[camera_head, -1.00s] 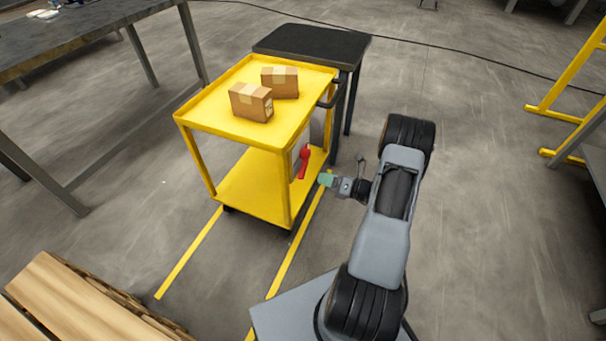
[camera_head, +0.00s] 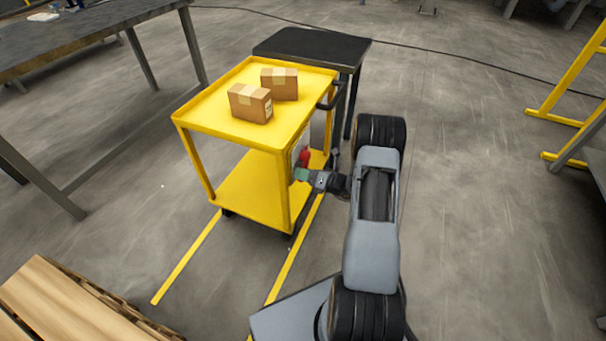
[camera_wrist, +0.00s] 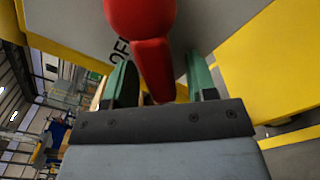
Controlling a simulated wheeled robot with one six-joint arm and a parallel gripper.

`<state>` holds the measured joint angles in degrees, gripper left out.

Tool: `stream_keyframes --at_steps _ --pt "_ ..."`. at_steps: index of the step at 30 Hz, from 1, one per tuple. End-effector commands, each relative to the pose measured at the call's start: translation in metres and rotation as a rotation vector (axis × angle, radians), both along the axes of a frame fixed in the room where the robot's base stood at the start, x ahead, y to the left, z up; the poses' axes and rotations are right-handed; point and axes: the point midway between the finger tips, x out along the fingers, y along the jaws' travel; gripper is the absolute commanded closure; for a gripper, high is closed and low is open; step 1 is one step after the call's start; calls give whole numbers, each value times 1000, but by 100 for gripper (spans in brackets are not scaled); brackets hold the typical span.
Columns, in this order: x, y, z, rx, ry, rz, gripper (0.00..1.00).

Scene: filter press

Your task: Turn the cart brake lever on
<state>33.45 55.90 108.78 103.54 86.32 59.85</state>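The yellow cart (camera_head: 240,127) stands in the middle of the head view. Its red brake lever (camera_head: 305,157) is on the cart's right side, partly hidden by my gripper. In the wrist view the red lever (camera_wrist: 150,50) hangs down between the two green fingers of my gripper (camera_wrist: 160,82). The fingers are apart, with a gap visible on each side of the lever. My gripper also shows in the head view (camera_head: 299,174), right at the lever. A grey plate behind the lever carries partly hidden lettering, "OF".
Two cardboard boxes (camera_head: 250,103) sit on the cart's top tray. A dark table (camera_head: 312,45) stands close behind the cart. A workbench (camera_head: 90,35) is at the left and a wooden pallet (camera_head: 70,305) at the lower left.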

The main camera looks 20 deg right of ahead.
Motion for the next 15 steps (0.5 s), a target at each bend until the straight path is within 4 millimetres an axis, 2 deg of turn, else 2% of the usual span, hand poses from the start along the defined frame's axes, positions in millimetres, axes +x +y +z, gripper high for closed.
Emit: stream_keyframes --at_steps 2,15 --pt "0 0 0 0 0 0 56" --pt "0 0 0 0 0 0 98"
